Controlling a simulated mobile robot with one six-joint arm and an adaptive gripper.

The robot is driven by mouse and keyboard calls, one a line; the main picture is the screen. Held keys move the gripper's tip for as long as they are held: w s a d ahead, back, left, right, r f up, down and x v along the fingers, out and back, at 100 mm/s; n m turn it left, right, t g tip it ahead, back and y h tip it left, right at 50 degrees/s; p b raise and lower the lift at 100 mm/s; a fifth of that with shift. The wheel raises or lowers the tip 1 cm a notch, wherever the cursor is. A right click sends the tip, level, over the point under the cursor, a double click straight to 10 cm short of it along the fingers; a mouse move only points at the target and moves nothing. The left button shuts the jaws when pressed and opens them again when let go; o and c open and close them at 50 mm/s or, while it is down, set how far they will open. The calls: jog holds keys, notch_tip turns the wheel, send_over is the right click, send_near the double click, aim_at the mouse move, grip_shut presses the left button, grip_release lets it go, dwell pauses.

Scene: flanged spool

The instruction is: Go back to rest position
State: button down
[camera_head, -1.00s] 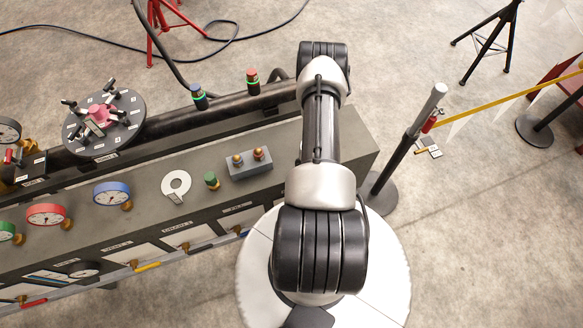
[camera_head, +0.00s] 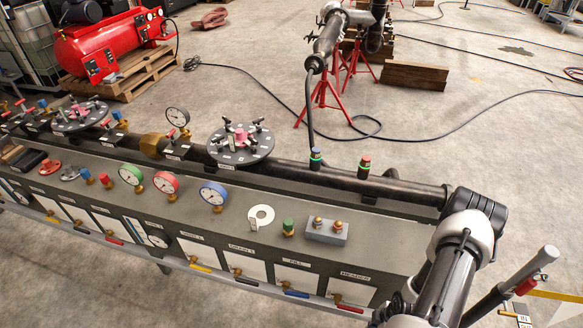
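My arm (camera_head: 455,265) shows at the lower right, reaching up to a dark rounded joint beside the right end of the bench. I cannot make out my gripper or its fingers. The spool's long dark pipe (camera_head: 400,188) lies along the back of the bench. A round black flange plate (camera_head: 240,158) with a pink piece and several clamps on it sits at the middle of the pipe. A second, similar plate (camera_head: 80,117) is farther left.
Red stands (camera_head: 322,100) and cables lie behind; the floor at right is mostly clear.

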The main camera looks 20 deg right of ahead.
jog(key=w+d+r+m+h, duration=0.1)
jog(key=w+d+r, duration=0.2)
jog(key=w+r, duration=0.45)
jog(key=w+d+r+m+h, duration=0.1)
jog(key=w+d+r, duration=0.3)
jog(key=r, duration=0.7)
jog(key=w+a+r+m+h, duration=0.1)
jog(key=w+a+r+m, duration=0.15)
jog(key=r, duration=0.65)
jog(key=w+a+r+m+h, duration=0.1)
jog(key=w+a+r, duration=0.3)
jog(key=r, duration=0.6)
jog(key=s+a+r+m+t, duration=0.2)
jog(key=s+a+r+m, duration=0.1)
jog(key=a+r, duration=1)
jog(key=s+a+r+m+t+y, duration=0.1)
jog(key=s+a+r+m+y, duration=0.1)
jog(key=s+a+r, duration=0.6)
jog(key=s+a, duration=0.3)
jog(key=shift+t+y, duration=0.3)
jog(key=shift+a+r, duration=0.1)
